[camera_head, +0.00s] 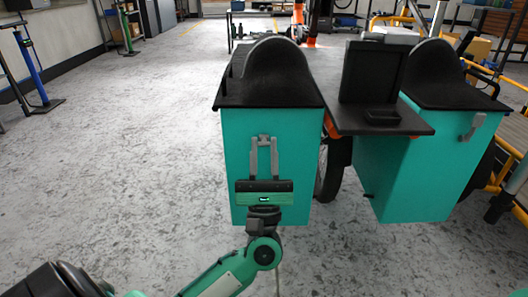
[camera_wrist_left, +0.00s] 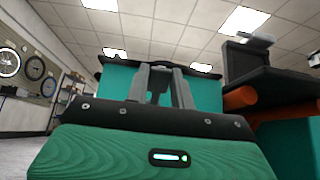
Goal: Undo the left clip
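The left teal box (camera_head: 240,135) has a black lid (camera_head: 270,92) that lies down on it. My left gripper (camera_head: 264,141) is in front of this box, pointing up its front face. Its two grey fingers stand apart. The left clip (camera_head: 263,138) seems to be the small grey piece between the fingertips, mostly hidden by them; I cannot tell whether they touch it. In the left wrist view the gripper (camera_wrist_left: 160,72) also shows two spread fingers against the teal box (camera_wrist_left: 118,78), below the lid edge. My right gripper is not in view.
A right teal box (camera_head: 410,165) with a grey clip (camera_head: 473,126) on its front stands beyond a black middle platform (camera_head: 385,121). A wheel (camera_head: 331,168) is between the boxes. Yellow railings (camera_head: 512,150) are at the right. The floor (camera_head: 110,160) at left is clear.

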